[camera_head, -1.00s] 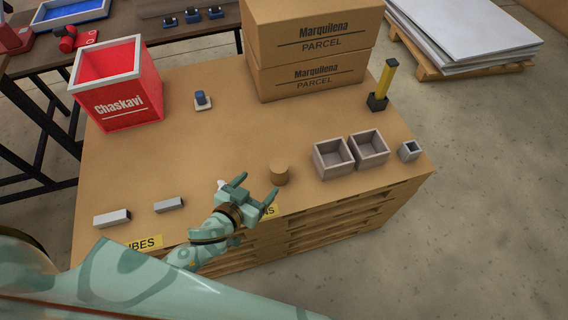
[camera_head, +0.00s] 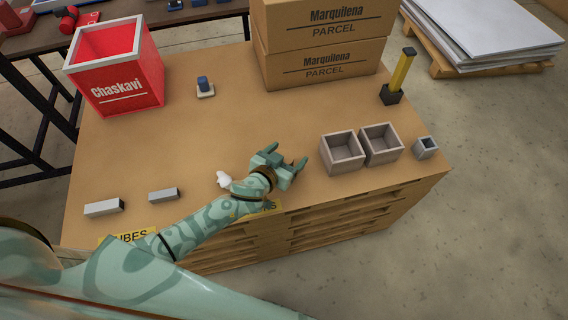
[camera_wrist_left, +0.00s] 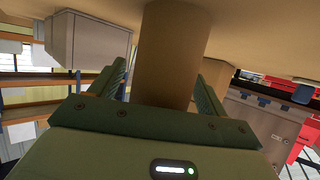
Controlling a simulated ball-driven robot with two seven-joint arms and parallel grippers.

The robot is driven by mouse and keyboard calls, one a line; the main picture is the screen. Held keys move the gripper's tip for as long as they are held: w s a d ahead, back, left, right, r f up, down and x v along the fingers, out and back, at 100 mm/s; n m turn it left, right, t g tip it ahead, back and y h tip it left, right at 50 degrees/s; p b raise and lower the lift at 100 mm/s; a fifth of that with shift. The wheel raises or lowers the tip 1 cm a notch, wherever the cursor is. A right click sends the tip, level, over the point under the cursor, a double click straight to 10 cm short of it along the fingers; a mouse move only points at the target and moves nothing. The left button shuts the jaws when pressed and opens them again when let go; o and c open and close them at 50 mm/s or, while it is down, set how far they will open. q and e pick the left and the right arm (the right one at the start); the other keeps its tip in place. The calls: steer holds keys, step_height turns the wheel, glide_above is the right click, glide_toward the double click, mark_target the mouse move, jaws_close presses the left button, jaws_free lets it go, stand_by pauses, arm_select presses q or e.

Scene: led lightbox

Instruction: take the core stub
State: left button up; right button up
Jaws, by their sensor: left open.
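The core stub, a plain tan cylinder (camera_wrist_left: 175,50), stands between the two fingers of my left gripper in the left wrist view. The gripper is open, with a finger on either side of the stub. I cannot tell whether either finger touches it. My right gripper is not in view.
Two grey open boxes (camera_head: 342,153) and a small grey cup (camera_head: 425,148) stand right of the gripper. A white lump (camera_head: 223,180) and two grey bars (camera_head: 103,207) lie left. A red crate (camera_head: 158,85) and cartons (camera_head: 320,72) stand behind. The table's middle is clear.

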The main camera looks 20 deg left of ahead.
arm_select(q)
steer(key=c, duration=1.1)
steer(key=shift+r, duration=0.15)
